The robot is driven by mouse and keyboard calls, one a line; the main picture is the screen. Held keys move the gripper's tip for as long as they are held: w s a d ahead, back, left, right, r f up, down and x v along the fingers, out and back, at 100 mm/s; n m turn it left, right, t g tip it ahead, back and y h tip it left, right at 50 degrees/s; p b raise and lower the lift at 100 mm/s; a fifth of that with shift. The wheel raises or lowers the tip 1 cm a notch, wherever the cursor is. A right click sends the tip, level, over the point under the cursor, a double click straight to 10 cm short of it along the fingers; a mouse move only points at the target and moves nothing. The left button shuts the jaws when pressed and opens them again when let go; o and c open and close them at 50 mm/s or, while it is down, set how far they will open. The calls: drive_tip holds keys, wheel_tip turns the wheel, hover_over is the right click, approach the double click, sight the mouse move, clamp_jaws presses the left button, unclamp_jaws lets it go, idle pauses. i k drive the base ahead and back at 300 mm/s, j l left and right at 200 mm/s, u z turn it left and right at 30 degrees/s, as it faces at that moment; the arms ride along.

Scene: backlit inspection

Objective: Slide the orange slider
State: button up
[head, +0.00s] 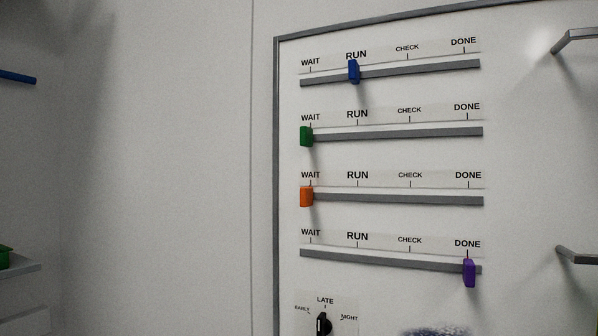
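The orange slider (307,196) sits at the left end of the third track (410,200) from the top, just under the WAIT label. The track carries the labels WAIT, RUN, CHECK and DONE from left to right. The slider casts a shadow to its lower right and nothing touches it. My gripper does not show in the head view.
On the same white panel, a blue slider (354,71) stands at RUN, a green slider (306,136) at WAIT and a purple slider (469,273) at DONE. A black knob (323,324) is below. Metal handles (574,39) stick out at the right.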

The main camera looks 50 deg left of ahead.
sight(305, 193)
drive_tip(key=u, duration=2.05)
